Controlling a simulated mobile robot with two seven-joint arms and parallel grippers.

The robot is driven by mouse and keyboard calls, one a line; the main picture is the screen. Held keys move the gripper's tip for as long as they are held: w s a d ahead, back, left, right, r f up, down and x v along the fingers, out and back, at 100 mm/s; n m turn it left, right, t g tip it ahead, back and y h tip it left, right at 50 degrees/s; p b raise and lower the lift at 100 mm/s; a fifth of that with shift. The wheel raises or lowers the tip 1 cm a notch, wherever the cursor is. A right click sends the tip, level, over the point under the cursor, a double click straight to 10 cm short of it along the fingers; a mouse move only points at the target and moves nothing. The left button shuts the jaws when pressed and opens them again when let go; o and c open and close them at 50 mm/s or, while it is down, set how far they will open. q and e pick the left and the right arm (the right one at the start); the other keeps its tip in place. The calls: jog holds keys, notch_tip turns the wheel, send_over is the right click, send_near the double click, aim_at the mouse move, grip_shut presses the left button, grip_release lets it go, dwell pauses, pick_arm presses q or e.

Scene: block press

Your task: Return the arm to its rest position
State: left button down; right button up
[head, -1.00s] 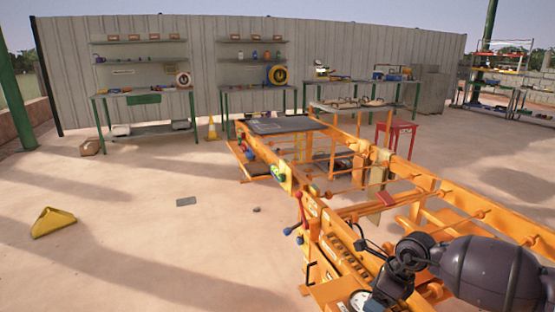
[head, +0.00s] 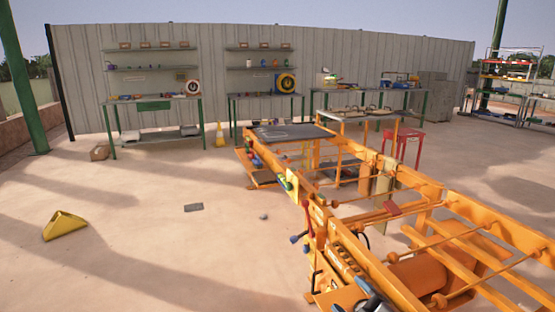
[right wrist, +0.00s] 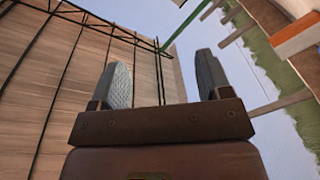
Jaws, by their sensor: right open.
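My right gripper (right wrist: 160,78) shows in the right wrist view with its two grey fingers wide apart and nothing between them. In the head view only a small dark part of the right gripper (head: 372,298) shows at the bottom edge, in front of the orange block press (head: 345,255). The rest of my right arm is out of that view. My left gripper is not in view. The press has red and blue lever knobs on its near left side and a dark plate at its far end.
A yellow angular piece (head: 64,225) and a flat grey plate (head: 194,207) lie on the ground at left. A red stool (head: 403,146) stands behind the press. Workbenches and shelves line the metal wall (head: 215,90). The ground left of the press is mostly clear.

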jog(key=s+d+f+m+g+h, duration=0.1)
jog(key=s+d+f+m, duration=0.3)
jog(key=s, duration=0.5)
jog(key=s+d+f+m+g+h+p, duration=0.1)
jog(key=s+d+f+m+g+h, duration=0.1)
jog(key=s+f, duration=0.6)
jog(key=s+d+f+m+g+h+p, duration=0.1)
jog(key=s+d+f+m+h, duration=0.4)
jog(key=s, duration=0.6)
jog(key=f+m+g, duration=0.1)
jog(key=m, duration=0.1)
jog(key=shift+d+m, duration=0.35)
jog(key=shift+m, duration=0.05)
jog(key=shift+s, duration=0.1)
